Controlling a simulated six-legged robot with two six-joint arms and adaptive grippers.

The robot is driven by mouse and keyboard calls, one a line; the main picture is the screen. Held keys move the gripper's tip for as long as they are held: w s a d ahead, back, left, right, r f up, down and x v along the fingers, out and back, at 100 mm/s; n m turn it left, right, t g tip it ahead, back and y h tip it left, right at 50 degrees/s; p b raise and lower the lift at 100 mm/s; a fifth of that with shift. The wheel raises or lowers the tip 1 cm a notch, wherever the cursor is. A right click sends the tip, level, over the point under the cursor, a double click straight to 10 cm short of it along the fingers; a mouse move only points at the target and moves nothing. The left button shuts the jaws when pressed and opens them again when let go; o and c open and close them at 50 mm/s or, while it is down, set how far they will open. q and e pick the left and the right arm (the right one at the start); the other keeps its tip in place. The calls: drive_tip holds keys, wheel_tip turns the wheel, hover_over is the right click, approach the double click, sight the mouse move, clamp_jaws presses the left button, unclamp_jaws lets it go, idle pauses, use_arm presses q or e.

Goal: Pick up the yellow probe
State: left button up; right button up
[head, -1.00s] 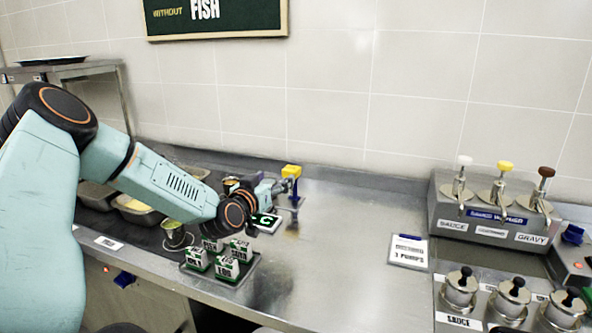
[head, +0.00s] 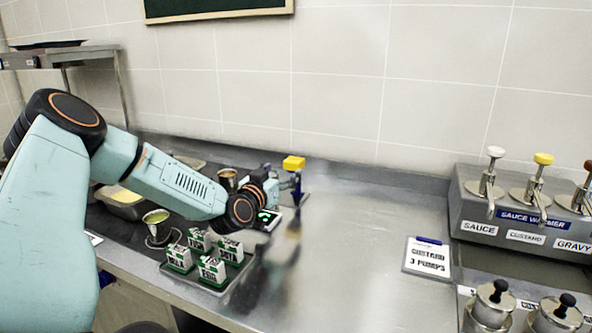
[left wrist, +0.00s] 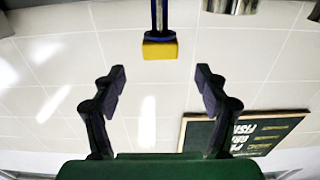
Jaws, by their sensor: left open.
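The yellow probe (head: 294,163) shows as a yellow block on top of a dark blue upright piece near the back of the steel counter. My left gripper (head: 282,186) is just beside it on its left in the head view and partly hidden by my wrist. In the left wrist view the gripper (left wrist: 160,80) is open, with nothing between its two dark fingers. The yellow probe (left wrist: 160,50) is centred in that view, just beyond the fingertips and apart from them. My right gripper is not in view.
Several green-and-white labelled blocks (head: 209,256) stand on a tray below my left wrist. Metal cups (head: 158,228) stand left of them. A sauce warmer (head: 520,215) with pumps and a custard card (head: 428,257) are at right. The middle of the counter (head: 350,240) is clear.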

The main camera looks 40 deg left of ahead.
sight(291, 165)
use_arm(q)
drive_tip(key=shift+w+r, duration=0.1)
drive_tip(key=shift+w, duration=0.25)
drive_tip(key=shift+w+a+b, duration=0.1)
drive_tip(key=shift+w+b, duration=0.1)
drive_tip(key=shift+b, duration=0.2)
drive_tip(key=shift+w+a+f, duration=0.3)
drive_tip(key=shift+w+a, duration=0.1)
drive_tip(key=shift+w, duration=0.1)
drive_tip(key=b+x, duration=0.1)
drive_tip(key=x, duration=0.1)
drive_tip(key=b+x, duration=0.1)
drive_tip(key=x, duration=0.1)
drive_tip(key=shift+w+d+r, duration=0.15)
drive_tip(key=shift+w, duration=0.1)
drive_tip(key=shift+w+a, duration=0.2)
drive_tip(key=shift+a, duration=0.05)
drive_tip(key=shift+s+d+r, duration=0.1)
drive_tip(key=shift+s+d, duration=0.05)
drive_tip(key=shift+c, duration=1)
drive_tip(key=c, duration=0.9)
drive_tip(key=shift+c, duration=0.8)
